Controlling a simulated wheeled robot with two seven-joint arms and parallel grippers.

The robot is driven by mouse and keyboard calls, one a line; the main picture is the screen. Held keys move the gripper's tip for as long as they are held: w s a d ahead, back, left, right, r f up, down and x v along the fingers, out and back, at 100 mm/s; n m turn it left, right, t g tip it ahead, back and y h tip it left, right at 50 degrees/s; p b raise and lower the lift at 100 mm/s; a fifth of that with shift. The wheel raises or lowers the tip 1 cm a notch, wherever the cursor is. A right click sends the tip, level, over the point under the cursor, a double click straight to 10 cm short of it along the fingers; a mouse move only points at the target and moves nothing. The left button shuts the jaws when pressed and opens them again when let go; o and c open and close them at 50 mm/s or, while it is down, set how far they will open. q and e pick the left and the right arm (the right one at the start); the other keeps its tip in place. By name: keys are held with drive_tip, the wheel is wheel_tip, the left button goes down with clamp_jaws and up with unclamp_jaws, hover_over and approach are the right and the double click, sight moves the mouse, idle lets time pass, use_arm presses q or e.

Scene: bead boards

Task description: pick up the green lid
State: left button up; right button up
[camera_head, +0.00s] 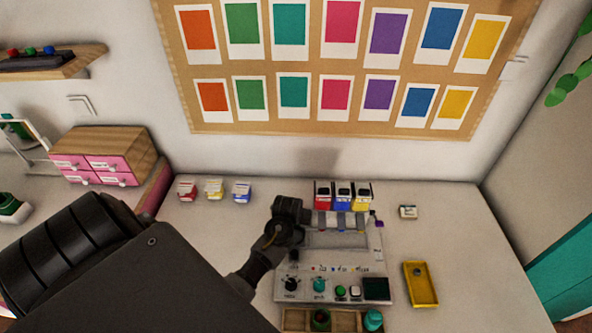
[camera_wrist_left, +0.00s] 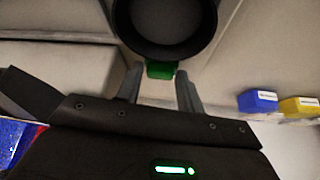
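A green piece, which looks like the green lid (camera_wrist_left: 160,70), sits between the fingertips of my left gripper (camera_wrist_left: 161,78) in the left wrist view. It fills the gap, and the fingers appear shut on it. A large dark ring hides its upper part. In the head view my left arm reaches over the left side of the grey machine; the fingers and lid are hidden there. A green round container (camera_head: 320,318) with a reddish middle sits in the wooden tray (camera_head: 347,321) at the front. My right gripper is not in view.
The grey machine (camera_head: 325,289) has red, blue and yellow boxes behind it. Small red, yellow and blue boxes (camera_head: 241,191) stand at the back left. A teal container (camera_head: 373,319) shares the wooden tray.

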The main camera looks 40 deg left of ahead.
use_arm(q)
drive_tip(key=shift+s, duration=0.1)
drive_tip(key=shift+c, duration=0.7)
drive_tip(key=shift+r, duration=0.1)
drive_tip(key=shift+a+r, duration=0.1)
drive_tip(key=shift+r, duration=0.15)
wheel_tip(320, 180, up, 2)
drive_tip(key=shift+r+b, duration=0.1)
drive_tip(key=shift+b, duration=0.4)
drive_tip(key=s+d+r, duration=0.2)
drive_tip(key=s+r, duration=0.3)
drive_tip(key=s, duration=0.1)
drive_tip(key=s+d+r+p, duration=0.1)
drive_tip(key=s+d+r, duration=0.1)
drive_tip(key=s+r, duration=0.3)
drive_tip(key=shift+s+d, duration=0.35)
drive_tip(key=shift+s, duration=0.75)
